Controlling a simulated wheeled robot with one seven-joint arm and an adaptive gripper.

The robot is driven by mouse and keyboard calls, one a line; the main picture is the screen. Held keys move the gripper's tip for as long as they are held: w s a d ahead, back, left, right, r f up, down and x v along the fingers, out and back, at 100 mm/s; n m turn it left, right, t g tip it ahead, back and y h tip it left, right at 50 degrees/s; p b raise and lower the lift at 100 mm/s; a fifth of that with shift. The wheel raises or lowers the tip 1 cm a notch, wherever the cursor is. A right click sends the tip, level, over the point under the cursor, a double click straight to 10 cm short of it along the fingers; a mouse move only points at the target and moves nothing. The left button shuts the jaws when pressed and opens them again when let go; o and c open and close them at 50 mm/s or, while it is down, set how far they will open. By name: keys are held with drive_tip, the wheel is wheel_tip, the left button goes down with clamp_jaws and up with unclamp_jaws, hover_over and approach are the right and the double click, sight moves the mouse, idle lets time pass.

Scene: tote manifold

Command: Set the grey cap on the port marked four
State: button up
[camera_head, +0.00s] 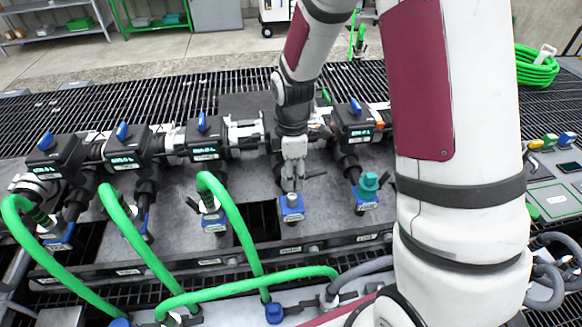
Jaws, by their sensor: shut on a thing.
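My gripper (293,186) points down, shut, right over the blue-marked port (290,210), which is fourth from the left in the row. The small grey cap (291,198) is between its fingertips, mostly hidden by them. The cap is at or just above the port's top; I cannot tell whether it is seated. The label on this port is too small to read. To its right, the fifth port (366,206) carries a teal cap (368,184).
Green hoses (240,225) arch over and in front of the ports on the left. Black valve boxes with blue handles (203,137) stand behind the ports. Grey hoses (362,268) and a control panel (560,190) are at the right. My forearm covers the right middle.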

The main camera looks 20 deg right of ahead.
sight(292, 196)
drive_tip(key=shift+f+b, duration=2.2)
drive_tip(key=shift+f, duration=1.85)
drive_tip(key=o, duration=1.3)
wheel_tip(292, 196, up, 10)
drive_tip(key=shift+r, duration=0.95)
